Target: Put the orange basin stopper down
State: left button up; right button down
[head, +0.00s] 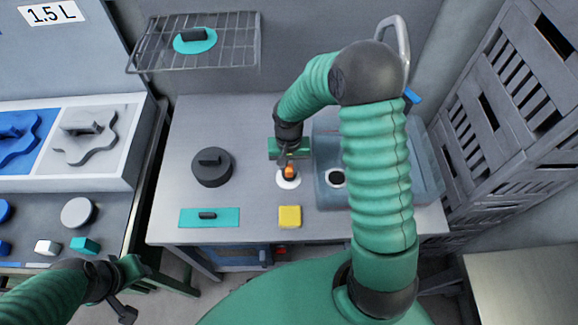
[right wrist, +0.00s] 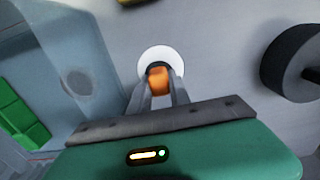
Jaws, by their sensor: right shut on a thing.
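The orange basin stopper (head: 290,172) is between the fingers of my right gripper (head: 285,160), left of the basin. In the right wrist view my right gripper (right wrist: 157,92) is shut on the orange stopper (right wrist: 158,80), one finger on each side. The stopper is over a white round spot (head: 288,184) on the worktop, which also shows in the right wrist view (right wrist: 160,52). I cannot tell whether the stopper touches it. My left gripper (head: 125,288) is at the lower left, away from the worktop; its finger opening is unclear.
The blue-grey basin (head: 325,190) with a dark drain hole is right of the stopper, partly behind my right arm. A dark round lidded thing (head: 212,168), a teal plate (head: 208,218) and a yellow block (head: 290,217) are on the worktop. A wire rack (head: 240,45) hangs above.

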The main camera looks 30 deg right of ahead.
jog(key=shift+w+a+f, duration=0.1)
jog(key=shift+w+f, duration=0.05)
jog(key=shift+f, duration=0.2)
jog(key=shift+f, duration=0.1)
jog(key=c, duration=1.2)
grip_release()
